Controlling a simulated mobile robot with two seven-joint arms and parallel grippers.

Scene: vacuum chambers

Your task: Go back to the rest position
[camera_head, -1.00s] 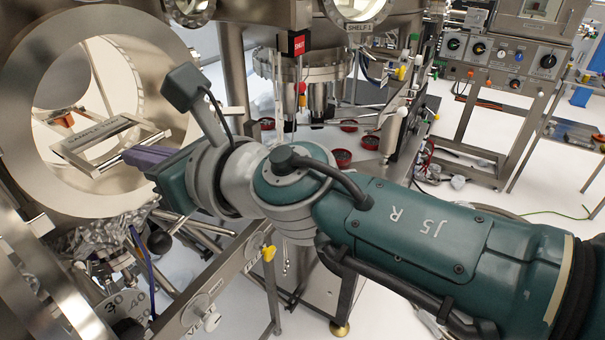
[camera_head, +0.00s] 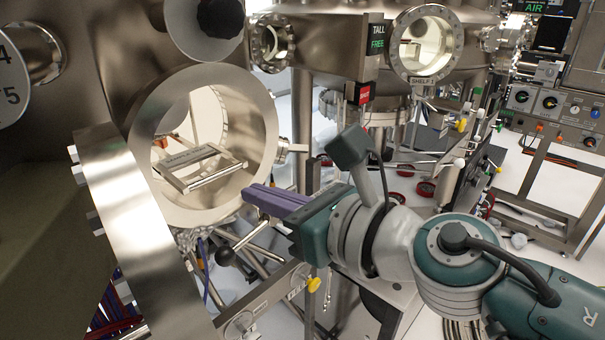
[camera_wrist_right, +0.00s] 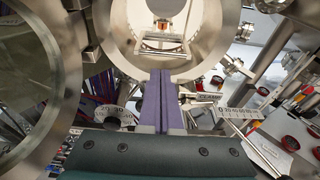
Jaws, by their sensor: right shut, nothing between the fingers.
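My right gripper (camera_head: 268,200) has purple fingers that lie together, shut and empty. In the head view it points left, in front of and a little right of the round chamber opening (camera_head: 262,112), outside its rim. In the right wrist view the purple fingers (camera_wrist_right: 160,98) point up the picture at the same opening, below its lower rim. A metal tray-like frame (camera_head: 224,168) sits inside the opening, apart from the fingers. My right arm (camera_head: 455,255) comes in from the lower right. My left gripper is not in view.
An open round door flange (camera_head: 140,230) stands at the left, close to the opening. A rod with a black knob (camera_head: 225,256) and a metal rail (camera_head: 262,300) lie below the gripper. Red round parts (camera_head: 426,189) lie on the bench behind my arm.

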